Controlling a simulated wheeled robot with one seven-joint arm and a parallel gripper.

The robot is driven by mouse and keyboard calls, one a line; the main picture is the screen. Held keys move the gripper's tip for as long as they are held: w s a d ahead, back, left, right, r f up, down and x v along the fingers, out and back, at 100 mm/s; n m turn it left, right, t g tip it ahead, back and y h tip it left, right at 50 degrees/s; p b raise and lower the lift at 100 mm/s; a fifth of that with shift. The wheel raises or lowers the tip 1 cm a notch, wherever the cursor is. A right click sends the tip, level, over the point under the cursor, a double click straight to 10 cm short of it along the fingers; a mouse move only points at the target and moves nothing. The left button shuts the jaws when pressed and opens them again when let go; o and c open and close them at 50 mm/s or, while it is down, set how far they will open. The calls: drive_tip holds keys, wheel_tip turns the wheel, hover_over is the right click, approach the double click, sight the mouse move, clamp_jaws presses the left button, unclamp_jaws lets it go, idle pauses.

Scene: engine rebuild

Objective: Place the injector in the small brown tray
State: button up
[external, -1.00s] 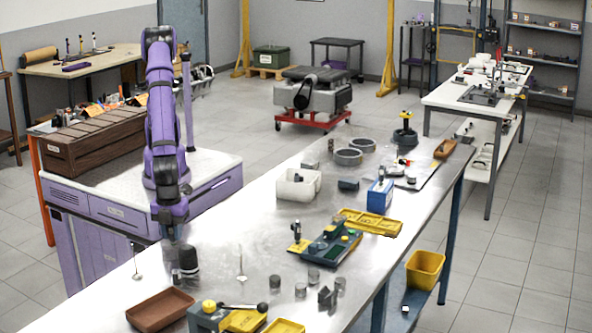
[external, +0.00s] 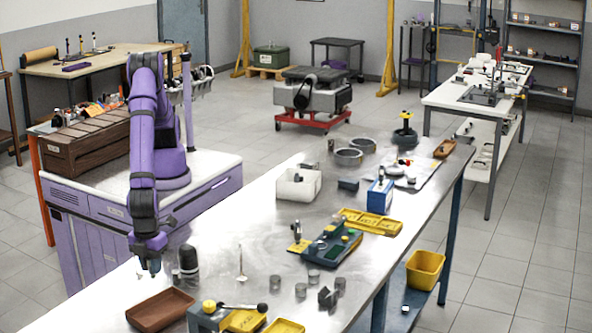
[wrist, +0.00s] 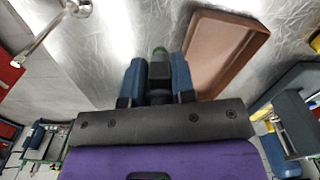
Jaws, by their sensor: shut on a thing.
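My gripper (external: 150,267) is low over the near left end of the steel bench, behind the small brown tray. The small brown tray (external: 160,309) is empty. It also shows in the wrist view (wrist: 218,50), just right of the fingers.
A black cylinder (external: 188,261) stands right of my gripper, and a thin upright rod (external: 241,262) stands farther right. A blue-grey fixture (external: 206,317) with a lever and yellow trays (external: 284,326) is right of the brown tray. The bench between is mostly clear.

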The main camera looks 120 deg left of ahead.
drive_tip(key=w+d, duration=0.4)
drive_tip(key=w, duration=0.1)
drive_tip(key=w+d+f, duration=0.1)
drive_tip(key=w+d, duration=0.1)
drive_tip(key=d, duration=0.1)
drive_tip(key=shift+w+d, duration=0.1)
drive_tip(key=shift+w, duration=0.3)
drive_tip(key=shift+f, duration=1.7)
drive_tip(key=shift+f, duration=0.2)
drive_tip(key=o, duration=0.9)
drive_tip(key=shift+r, duration=0.1)
